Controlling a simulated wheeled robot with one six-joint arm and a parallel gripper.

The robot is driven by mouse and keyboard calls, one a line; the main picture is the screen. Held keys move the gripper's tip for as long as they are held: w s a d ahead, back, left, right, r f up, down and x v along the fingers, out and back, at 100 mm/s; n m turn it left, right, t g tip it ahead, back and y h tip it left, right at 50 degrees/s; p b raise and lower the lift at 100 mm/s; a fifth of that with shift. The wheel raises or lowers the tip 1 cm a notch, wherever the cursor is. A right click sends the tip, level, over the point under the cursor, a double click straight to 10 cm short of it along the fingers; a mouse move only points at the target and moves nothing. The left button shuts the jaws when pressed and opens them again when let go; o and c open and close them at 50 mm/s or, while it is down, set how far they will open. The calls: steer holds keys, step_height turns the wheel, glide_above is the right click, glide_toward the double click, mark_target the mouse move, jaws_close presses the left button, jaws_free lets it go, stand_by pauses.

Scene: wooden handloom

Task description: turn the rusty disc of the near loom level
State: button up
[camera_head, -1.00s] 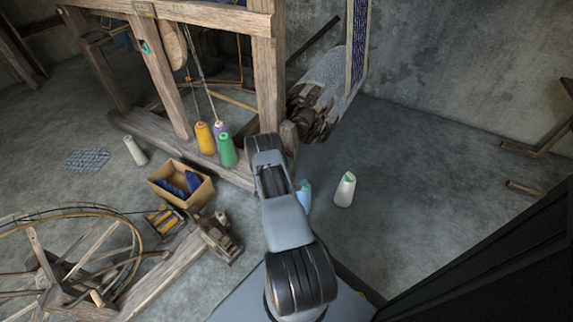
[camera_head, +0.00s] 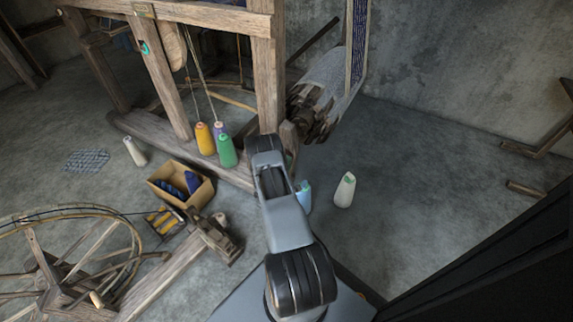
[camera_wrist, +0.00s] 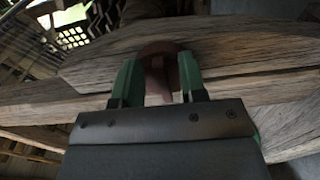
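In the wrist view a rusty reddish-brown disc (camera_wrist: 158,48) sits against a weathered wooden beam of the loom (camera_wrist: 240,45). My gripper (camera_wrist: 160,75) has its two green fingers on either side of the disc, seemingly touching its edges. Part of the disc and a paler piece show in the gap between the fingers. In the head view my arm reaches to the foot of the near loom's front post (camera_head: 268,80). There my gripper and the disc are hidden behind the arm.
A roller with wooden spokes and grey cloth (camera_head: 318,105) is right of the post. Yarn cones (camera_head: 227,151) stand left of the arm, a white cone (camera_head: 345,190) and a blue cone (camera_head: 303,196) right. A wooden box (camera_head: 182,184) is left.

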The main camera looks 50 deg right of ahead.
steer(key=p+v, duration=0.3)
steer(key=v, duration=1)
steer(key=shift+a+p, duration=0.4)
